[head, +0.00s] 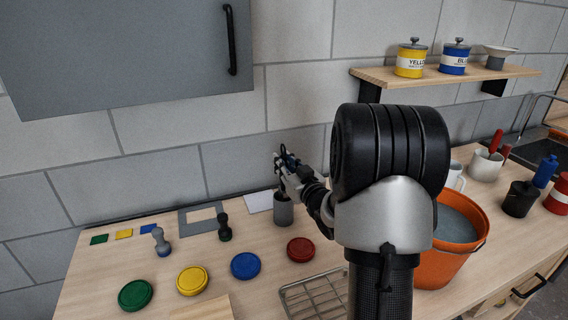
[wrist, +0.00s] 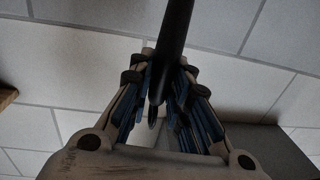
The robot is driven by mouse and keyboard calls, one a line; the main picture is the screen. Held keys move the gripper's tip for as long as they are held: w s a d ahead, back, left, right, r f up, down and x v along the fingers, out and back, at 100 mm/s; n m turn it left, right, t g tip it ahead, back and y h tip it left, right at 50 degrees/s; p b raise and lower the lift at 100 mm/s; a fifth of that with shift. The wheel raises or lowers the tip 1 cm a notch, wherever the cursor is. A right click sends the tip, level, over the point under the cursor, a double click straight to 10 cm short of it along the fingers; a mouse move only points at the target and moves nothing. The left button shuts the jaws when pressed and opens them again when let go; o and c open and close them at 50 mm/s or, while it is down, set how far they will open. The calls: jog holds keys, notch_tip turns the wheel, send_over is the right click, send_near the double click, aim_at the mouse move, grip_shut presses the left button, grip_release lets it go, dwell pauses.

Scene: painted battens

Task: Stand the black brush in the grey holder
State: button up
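The grey holder (head: 283,211) is a small upright cup on the bench, left of my arm. My gripper (head: 284,163) is just above the holder, near the wall. In the wrist view my gripper (wrist: 160,75) has its blue-padded fingers closed about the black brush (wrist: 176,32), a dark rod running from the top edge down between them. In the head view the brush is mostly hidden by the fingers. A dark part of it shows between gripper and holder mouth; I cannot tell how far it reaches inside.
Red (head: 300,249), blue (head: 245,265), yellow (head: 192,280) and green (head: 135,294) lids lie in front. A dark knobbed piece (head: 224,228) stands left of the holder. A wire rack (head: 313,297) lies in front; an orange bucket (head: 440,268) stands right. A grey cabinet (head: 120,50) hangs above.

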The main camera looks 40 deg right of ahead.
jog(key=o, duration=0.5)
jog(key=shift+o, duration=0.2)
jog(key=s+a, duration=0.2)
jog(key=s, duration=1)
jog(key=shift+w, duration=0.1)
dwell(0.5)
